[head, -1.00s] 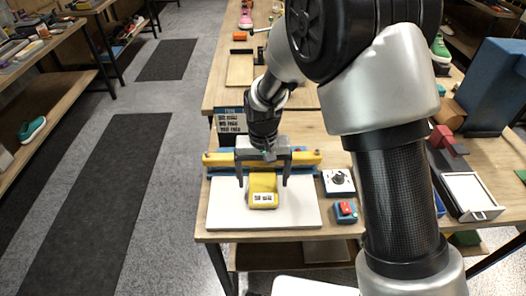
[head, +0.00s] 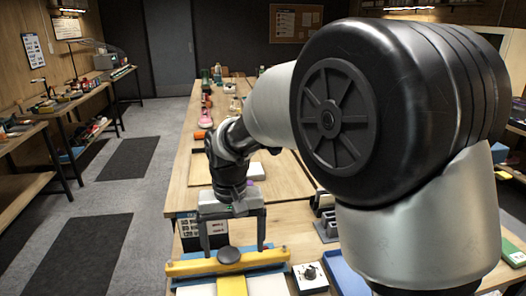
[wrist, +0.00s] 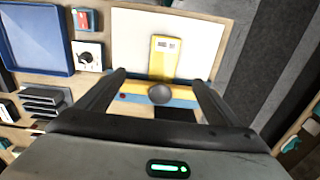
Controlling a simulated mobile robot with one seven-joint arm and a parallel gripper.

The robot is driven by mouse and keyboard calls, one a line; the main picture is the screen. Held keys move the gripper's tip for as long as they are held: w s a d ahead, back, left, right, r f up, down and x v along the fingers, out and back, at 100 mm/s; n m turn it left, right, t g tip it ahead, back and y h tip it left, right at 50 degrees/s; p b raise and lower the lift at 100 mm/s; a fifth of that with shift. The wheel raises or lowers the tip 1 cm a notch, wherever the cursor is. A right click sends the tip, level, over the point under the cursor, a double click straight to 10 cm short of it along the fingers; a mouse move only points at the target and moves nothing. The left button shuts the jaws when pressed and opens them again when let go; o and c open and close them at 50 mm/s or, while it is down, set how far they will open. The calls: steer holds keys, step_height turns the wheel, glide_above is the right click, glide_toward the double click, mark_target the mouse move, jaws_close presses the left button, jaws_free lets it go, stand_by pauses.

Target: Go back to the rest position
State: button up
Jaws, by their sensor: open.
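My gripper (head: 233,243) is open and empty, its two dark fingers spread wide and pointing down over the yellow bar (head: 185,267) of a bench device. In the wrist view, my gripper (wrist: 158,80) has one finger on each side of a round dark knob (wrist: 160,93) on that bar. The knob also shows in the head view (head: 229,255). Neither finger visibly touches it. A yellow block (wrist: 164,57) lies on the device's white plate (wrist: 205,45). My arm covers much of the right of the head view.
A control box with a dial (head: 309,277) stands right of the device, beside a blue tray (head: 345,275). A dark slotted rack (head: 326,222) is behind them. Pink shoes (head: 206,120) and bottles stand farther back. The floor aisle (head: 150,190) at left is clear.

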steer(key=s+d+r+m+t+p, duration=0.1)
steer(key=s+d+r, duration=0.2)
steer(key=d+r, duration=0.4)
steer(key=s+d+r+t+p, duration=0.1)
steer(key=s+d+r+t, duration=0.15)
steer(key=d+r, duration=0.45)
steer(key=s+d+r+m+t+p, duration=0.1)
steer(key=s+d+r+t+p, duration=0.1)
steer(key=s+d, duration=0.7)
steer(key=shift+s+d+r+m, duration=0.25)
steer(key=shift+s+m, duration=0.05)
steer(key=shift+s, duration=0.35)
